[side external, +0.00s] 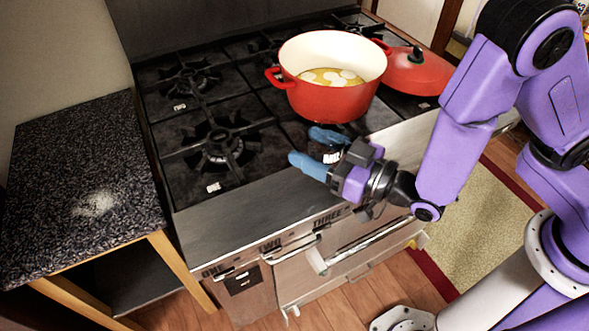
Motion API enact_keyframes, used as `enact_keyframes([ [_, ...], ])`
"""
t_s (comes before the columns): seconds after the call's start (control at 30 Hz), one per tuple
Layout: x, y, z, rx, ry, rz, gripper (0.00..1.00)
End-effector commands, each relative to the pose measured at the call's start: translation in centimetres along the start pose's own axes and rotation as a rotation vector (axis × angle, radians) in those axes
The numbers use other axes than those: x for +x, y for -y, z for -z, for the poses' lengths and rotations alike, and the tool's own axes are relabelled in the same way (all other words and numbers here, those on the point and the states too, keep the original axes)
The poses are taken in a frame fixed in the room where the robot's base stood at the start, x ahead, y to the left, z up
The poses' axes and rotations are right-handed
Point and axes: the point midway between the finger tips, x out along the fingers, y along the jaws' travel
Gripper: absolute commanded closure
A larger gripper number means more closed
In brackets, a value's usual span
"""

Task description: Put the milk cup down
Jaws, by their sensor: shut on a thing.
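My gripper (318,150) is over the front of the stove, just in front of the red pot. No other cup shows clearly.
A red pot (330,101) with yellowish liquid and white pieces stands on the black stove (255,105). A red lid (417,72) lies to its right. The left front burner (222,146) is empty. A dark speckled counter (60,150) at left bears a whitish patch (95,204).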

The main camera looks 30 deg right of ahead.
Motion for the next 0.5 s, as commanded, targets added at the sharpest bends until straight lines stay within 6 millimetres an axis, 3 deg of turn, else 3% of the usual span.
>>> enact_keyframes([
  [0.2,2.3,0.3,-2.9,0.0,0.0,-0.003,0.78],
  [0.5,3.8,0.6,-4.7,0.0,0.0,-0.003,0.78],
])
